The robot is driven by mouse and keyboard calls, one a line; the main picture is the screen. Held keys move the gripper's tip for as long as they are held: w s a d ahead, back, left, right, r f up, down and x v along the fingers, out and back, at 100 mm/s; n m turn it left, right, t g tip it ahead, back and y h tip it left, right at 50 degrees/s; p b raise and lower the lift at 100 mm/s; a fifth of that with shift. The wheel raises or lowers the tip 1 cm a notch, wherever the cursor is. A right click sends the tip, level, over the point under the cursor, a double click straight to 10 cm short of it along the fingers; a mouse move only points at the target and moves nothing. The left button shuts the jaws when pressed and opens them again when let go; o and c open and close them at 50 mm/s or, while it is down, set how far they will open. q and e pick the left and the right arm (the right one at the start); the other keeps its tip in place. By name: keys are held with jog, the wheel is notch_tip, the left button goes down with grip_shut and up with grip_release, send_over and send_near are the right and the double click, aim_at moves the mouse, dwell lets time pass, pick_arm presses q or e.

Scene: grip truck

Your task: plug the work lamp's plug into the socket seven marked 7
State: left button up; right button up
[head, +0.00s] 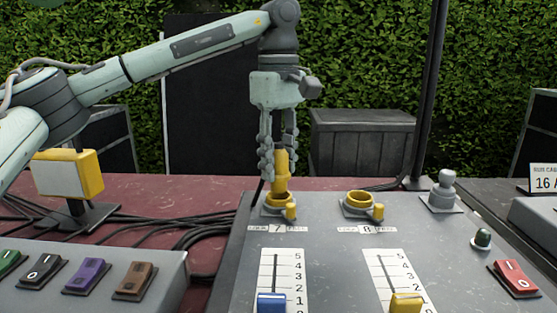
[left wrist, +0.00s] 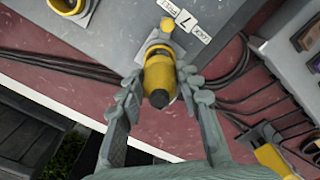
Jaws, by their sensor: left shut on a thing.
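The yellow plug (head: 281,172) stands upright between the fingers of my left gripper (head: 279,168), which is shut on it. Its lower end meets the yellow ring of socket seven (head: 272,211), beside the label 7 (head: 279,229). I cannot tell how deep it sits. In the left wrist view the plug (left wrist: 158,72) lines up with the socket, its dark end toward the camera, and the label (left wrist: 187,20) is beyond. The yellow work lamp (head: 68,174) with a pale panel stands at the left. My right gripper is not in view.
Empty socket eight (head: 360,203) is to the right on the grey panel. Sliders (head: 271,303) and a grey knob (head: 442,192) stand on this panel. Black cables (head: 150,226) cross the red surface at left. A switch box (head: 170,262) is front left.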

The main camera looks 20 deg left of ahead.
aim_at(278, 176)
pick_arm(q)
jog(key=shift+f+b, duration=0.7)
jog(key=shift+f, duration=0.9)
jog(key=o, duration=1.6)
jog(key=shift+o, duration=0.2)
jog(key=shift+r+p, duration=0.8)
jog(key=shift+r, duration=1.7)
